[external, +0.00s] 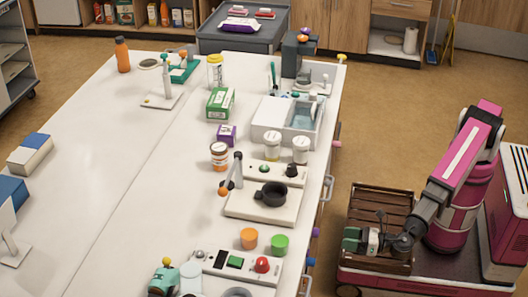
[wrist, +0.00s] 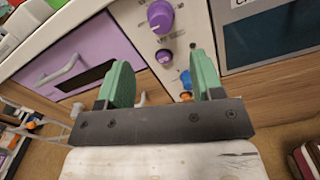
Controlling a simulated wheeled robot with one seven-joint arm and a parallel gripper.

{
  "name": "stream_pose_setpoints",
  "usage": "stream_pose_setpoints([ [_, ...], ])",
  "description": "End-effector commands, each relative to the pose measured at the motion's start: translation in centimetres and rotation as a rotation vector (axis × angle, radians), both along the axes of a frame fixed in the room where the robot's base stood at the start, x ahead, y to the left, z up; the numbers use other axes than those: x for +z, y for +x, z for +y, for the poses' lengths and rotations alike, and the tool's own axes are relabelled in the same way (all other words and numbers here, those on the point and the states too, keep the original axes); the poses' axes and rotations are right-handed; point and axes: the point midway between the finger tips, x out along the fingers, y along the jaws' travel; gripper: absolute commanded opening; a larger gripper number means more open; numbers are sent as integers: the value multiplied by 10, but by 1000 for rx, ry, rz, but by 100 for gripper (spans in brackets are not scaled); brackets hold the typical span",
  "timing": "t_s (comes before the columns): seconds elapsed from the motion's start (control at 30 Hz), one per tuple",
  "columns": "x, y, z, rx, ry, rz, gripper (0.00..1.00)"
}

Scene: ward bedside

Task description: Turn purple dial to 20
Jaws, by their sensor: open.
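A large purple dial (wrist: 160,16) is on a pale vertical panel at the top of the wrist view, with small markings around it too small to read. A smaller purple knob (wrist: 163,56) sits just below it. My gripper (wrist: 162,80) is open and empty, its two green fingers spread below the dial and apart from it. In the external view my gripper (external: 357,240) is low in front of the bench's right side. A purple knob (external: 315,232) shows on that side, but I cannot tell whether it is the same dial.
Below the purple knobs are a blue knob (wrist: 185,76) and an orange knob (wrist: 186,96). A purple drawer front (wrist: 85,45) with a grey handle is at left, a dark panel (wrist: 268,38) at right. The white bench top (external: 110,150) holds several items. Floor between bench and base is clear.

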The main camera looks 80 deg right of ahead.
Motion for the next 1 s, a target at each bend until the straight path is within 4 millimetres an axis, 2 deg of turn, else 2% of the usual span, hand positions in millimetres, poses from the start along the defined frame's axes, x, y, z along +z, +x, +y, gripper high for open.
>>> stream_pose_setpoints([
  [0.3,-1,57,1,-4,2,2,60],
  [0.5,-1,85,0,-3,3,3,60],
  [0.7,-1,97,0,-2,3,3,60],
  [1.0,-1,98,-1,-1,3,2,60],
])
